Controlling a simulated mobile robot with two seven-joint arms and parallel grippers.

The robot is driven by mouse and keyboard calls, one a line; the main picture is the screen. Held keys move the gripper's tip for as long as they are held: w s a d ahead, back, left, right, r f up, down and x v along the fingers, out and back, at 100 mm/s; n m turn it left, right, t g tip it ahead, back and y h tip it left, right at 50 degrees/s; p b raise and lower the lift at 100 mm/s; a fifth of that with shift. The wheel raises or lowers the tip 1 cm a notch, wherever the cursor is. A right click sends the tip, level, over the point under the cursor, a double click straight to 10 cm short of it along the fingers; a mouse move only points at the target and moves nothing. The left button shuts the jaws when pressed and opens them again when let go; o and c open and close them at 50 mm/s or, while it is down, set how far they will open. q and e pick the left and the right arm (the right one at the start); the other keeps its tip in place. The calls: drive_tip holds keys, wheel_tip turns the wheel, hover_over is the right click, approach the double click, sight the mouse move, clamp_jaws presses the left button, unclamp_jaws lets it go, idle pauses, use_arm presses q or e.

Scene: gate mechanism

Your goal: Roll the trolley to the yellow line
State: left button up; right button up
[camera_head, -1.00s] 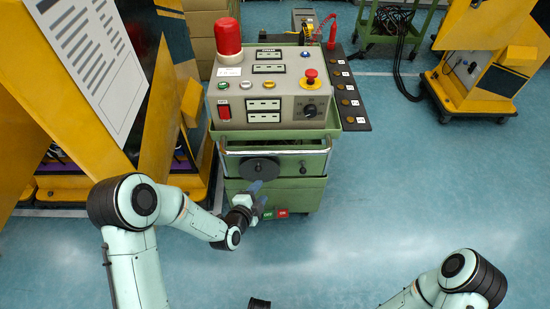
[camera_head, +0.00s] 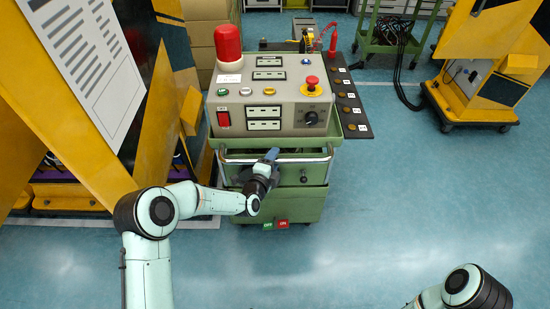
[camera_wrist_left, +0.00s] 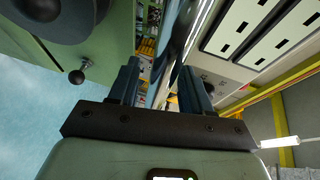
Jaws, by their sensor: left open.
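The trolley (camera_head: 318,205) is a green cart with a grey control box (camera_head: 265,90) on top and a chrome handle bar (camera_head: 308,159) across its front. My left gripper (camera_head: 269,157) is at the middle of the handle bar. In the left wrist view, the open fingers (camera_wrist_left: 160,85) point along the trolley front, and the bright bar (camera_wrist_left: 180,45) runs in the gap between them. I cannot tell whether they touch it. My right gripper is out of view. I cannot make out a yellow line on the floor.
A yellow machine (camera_head: 75,120) with a white panel stands close left of the trolley. Another yellow machine (camera_head: 480,85) and a green cart (camera_head: 400,40) with black cables are at the back right. The blue floor right and front of the trolley is clear.

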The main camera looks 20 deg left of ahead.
use_arm(q)
drive_tip(key=shift+x, duration=0.75)
clamp_jaws()
idle(1.0)
